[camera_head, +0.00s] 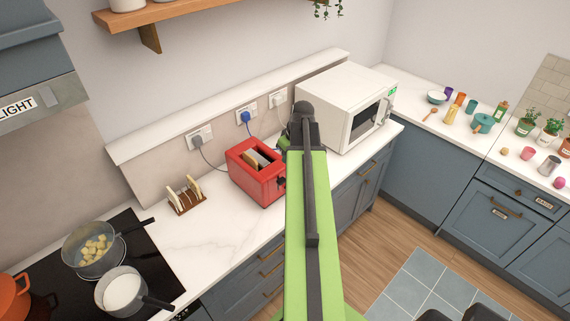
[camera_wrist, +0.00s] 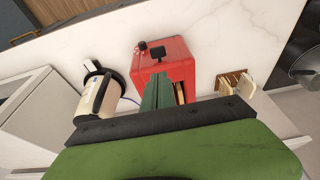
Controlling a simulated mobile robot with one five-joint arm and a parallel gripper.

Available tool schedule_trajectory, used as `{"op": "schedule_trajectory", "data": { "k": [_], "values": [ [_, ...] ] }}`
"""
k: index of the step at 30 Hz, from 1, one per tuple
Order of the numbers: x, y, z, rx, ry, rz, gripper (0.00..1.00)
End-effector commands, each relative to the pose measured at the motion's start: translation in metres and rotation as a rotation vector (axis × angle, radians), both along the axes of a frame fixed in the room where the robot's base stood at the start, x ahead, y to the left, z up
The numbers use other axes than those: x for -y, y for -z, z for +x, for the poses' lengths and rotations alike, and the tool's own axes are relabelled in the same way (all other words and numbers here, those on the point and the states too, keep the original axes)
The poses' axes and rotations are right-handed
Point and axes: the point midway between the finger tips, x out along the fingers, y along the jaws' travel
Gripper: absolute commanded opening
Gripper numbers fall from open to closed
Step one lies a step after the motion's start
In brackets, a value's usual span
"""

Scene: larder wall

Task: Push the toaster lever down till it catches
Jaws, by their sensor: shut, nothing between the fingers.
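The red toaster (camera_head: 248,180) stands on the white counter with bread showing in its slot. In the wrist view the toaster (camera_wrist: 176,58) shows its end face, with a black lever (camera_wrist: 157,52) and a small dark knob (camera_wrist: 142,46) beside it. My gripper (camera_wrist: 160,78) is shut and empty. Its green fingers overlap the toaster's top in the wrist view, with their tips just short of the lever and apart from it in the picture. In the head view my arm hides most of the gripper, and the lever is hard to make out.
A kettle (camera_wrist: 92,98) stands close beside the toaster, hidden behind my arm in the head view. A white microwave (camera_head: 335,100) is to the right. A toast rack (camera_head: 186,198) and a hob with two pans (camera_head: 95,255) are left. Bare counter (camera_head: 205,240) lies in front.

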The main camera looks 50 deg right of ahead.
Motion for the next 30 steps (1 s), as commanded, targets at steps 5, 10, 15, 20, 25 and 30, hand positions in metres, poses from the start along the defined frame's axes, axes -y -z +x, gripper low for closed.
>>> {"op": "schedule_trajectory", "data": {
  "k": [5,10,15,20,25,30],
  "values": [
    [0.001,0.043,0.01,0.0,-0.001,0.0,0.0],
    [0.001,0.078,0.021,0.0,-0.001,0.0,0.0],
    [0.001,0.109,0.024,0.0,-0.001,0.0,0.0],
    [0.001,0.122,0.024,0.0,-0.001,0.0,0.0],
    [0.001,0.12,0.024,0.0,-0.001,0.001,0.0],
    [0.0,0.12,0.024,0.0,-0.002,0.0,0.0]
  ]
}}
